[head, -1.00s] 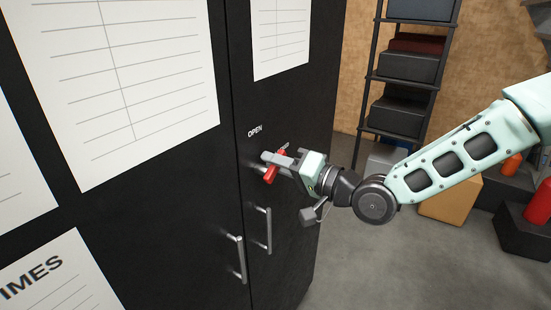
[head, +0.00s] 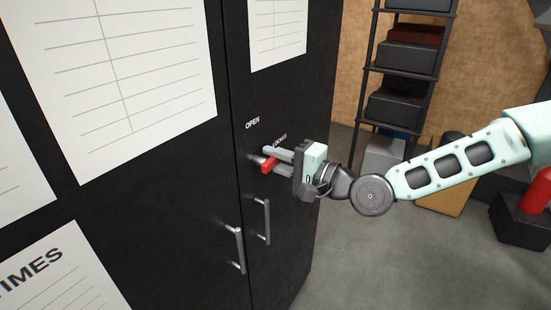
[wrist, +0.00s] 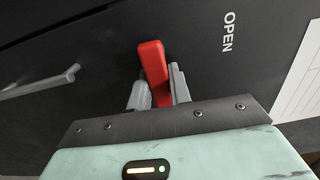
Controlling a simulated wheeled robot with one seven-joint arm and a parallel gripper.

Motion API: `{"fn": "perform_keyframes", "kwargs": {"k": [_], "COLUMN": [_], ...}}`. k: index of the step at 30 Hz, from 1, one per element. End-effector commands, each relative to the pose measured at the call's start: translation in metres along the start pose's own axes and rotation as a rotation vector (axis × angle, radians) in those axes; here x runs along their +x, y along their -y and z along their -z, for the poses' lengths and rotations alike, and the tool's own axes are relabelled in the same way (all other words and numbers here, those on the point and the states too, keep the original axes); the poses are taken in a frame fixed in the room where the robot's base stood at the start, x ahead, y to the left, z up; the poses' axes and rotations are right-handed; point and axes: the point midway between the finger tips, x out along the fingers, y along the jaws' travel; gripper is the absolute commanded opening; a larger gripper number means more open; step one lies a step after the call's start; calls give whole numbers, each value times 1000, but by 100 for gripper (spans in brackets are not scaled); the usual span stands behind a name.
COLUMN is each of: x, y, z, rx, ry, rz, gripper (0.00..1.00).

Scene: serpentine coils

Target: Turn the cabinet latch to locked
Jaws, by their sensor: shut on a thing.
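The cabinet latch is a red handle (head: 269,166) on the black cabinet door, below the white word OPEN (head: 252,123). A second, smaller white label (head: 280,140), apparently LOCKED, sits to the right of OPEN, just above my fingers. My gripper (head: 267,157) reaches in from the right, its two grey fingers on either side of the red handle. In the wrist view the red handle (wrist: 154,70) stands between the fingers of my gripper (wrist: 160,80), and OPEN shows sideways at upper right. My gripper is shut on the handle. The fingers partly hide the handle's mount.
Two silver door handles (head: 240,250) (head: 266,222) stick out below the latch. White paper sheets (head: 120,80) are on the doors. A shelf rack with dark boxes (head: 405,62) stands behind at the right. Grey floor lies open right of the cabinet.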

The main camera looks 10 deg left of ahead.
Motion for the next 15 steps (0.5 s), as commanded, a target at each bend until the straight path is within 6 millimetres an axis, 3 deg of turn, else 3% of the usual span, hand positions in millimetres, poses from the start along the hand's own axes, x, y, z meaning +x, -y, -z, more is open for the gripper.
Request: {"fn": "perform_keyframes", "kwargs": {"k": [11,12,14,15], "x": [0,0,0,0], "y": [0,0,-1,0], "z": [1,1,1,1], "rx": [10,10,10,10], "ry": [-2,-2,-2,-2], "rz": [-1,-1,-1,-1], "gripper": [0,23,39,42]}}
